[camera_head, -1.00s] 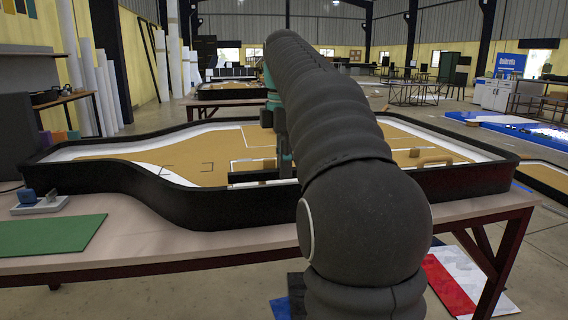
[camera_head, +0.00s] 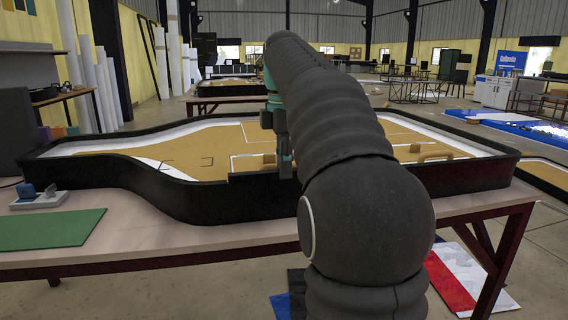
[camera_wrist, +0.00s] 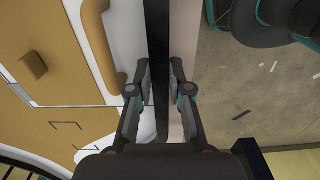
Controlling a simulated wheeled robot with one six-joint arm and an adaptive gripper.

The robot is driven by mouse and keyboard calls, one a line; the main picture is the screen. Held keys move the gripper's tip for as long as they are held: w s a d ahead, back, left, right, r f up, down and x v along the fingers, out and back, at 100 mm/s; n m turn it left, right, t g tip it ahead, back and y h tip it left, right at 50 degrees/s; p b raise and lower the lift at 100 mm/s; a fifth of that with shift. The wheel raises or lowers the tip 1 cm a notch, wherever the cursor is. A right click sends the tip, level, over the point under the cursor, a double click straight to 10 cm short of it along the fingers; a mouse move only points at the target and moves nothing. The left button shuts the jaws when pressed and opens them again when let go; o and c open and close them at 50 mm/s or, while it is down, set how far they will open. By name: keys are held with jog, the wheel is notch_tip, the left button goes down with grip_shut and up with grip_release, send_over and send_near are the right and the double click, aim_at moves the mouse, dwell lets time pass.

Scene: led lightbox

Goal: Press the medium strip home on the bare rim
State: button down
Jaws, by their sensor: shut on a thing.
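The medium strip is a dark strip (camera_wrist: 161,110) between the two fingers of my gripper (camera_wrist: 159,92) in the wrist view. My gripper is shut on it, one finger on each side. The strip runs along the line of the black rim (camera_wrist: 157,30) of the lightbox. In the head view a dark straight section shows at the near rim (camera_head: 150,184), just left of my arm. I cannot tell whether the strip is fully seated there. My arm hides the fingers and the right part of that section.
Inside the lightbox are a tan handle (camera_wrist: 97,45) and a small tan block (camera_wrist: 33,66), left of my gripper in the wrist view. A green mat (camera_head: 50,229) and a grey holder with a blue block (camera_head: 38,198) lie on the table at the left.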

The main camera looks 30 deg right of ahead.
jog(key=shift+f+b, duration=0.4)
jog(key=shift+f, duration=0.35)
jog(key=c, duration=1)
grip_release()
jog(key=shift+r, duration=0.1)
notch_tip(320, 180, up, 3)
jog(key=p, duration=0.3)
jog(key=shift+r, duration=2.45)
